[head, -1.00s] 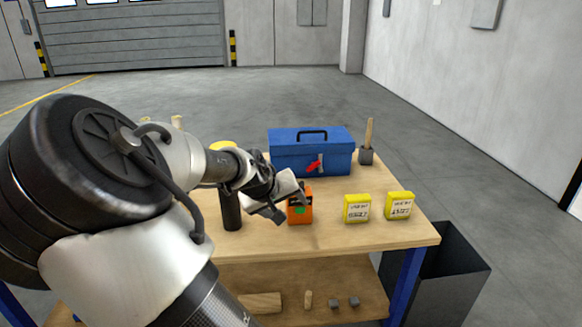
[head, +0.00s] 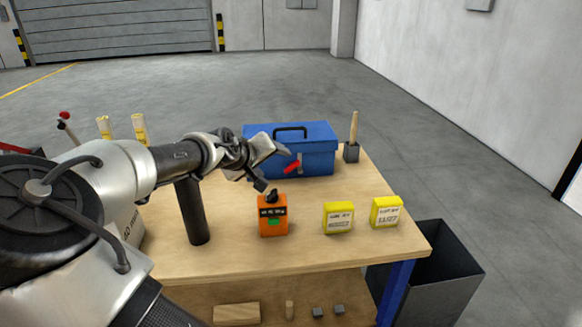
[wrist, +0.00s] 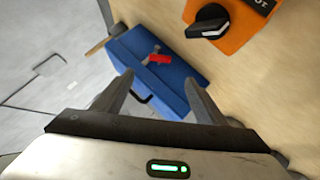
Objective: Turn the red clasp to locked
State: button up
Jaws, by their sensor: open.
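The red clasp (head: 292,166) is a small lever on the front of the blue toolbox (head: 317,160), tilted up to the right beside a grey plate. In the wrist view the red clasp (wrist: 159,59) lies on the blue box (wrist: 150,75), seen beyond and between my fingers. My gripper (head: 272,170) is in front of the toolbox's left part, left of the clasp. In the wrist view my gripper (wrist: 158,92) has its two fingers spread apart with nothing between them. I cannot tell the exact gap to the clasp.
An orange device (head: 273,222) with a black knob stands below my gripper. Two yellow boxes (head: 338,217) (head: 386,212) stand on the table's right. A wooden-handled mallet (head: 352,143) stands beside the toolbox. A dark bin (head: 440,270) is right of the table.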

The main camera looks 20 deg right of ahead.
aim_at(291, 167)
jog(key=b+x, duration=0.3)
jog(key=x, duration=1.2)
jog(key=shift+w+d+f, duration=0.2)
jog(key=c, duration=1)
jog(key=shift+c, duration=0.3)
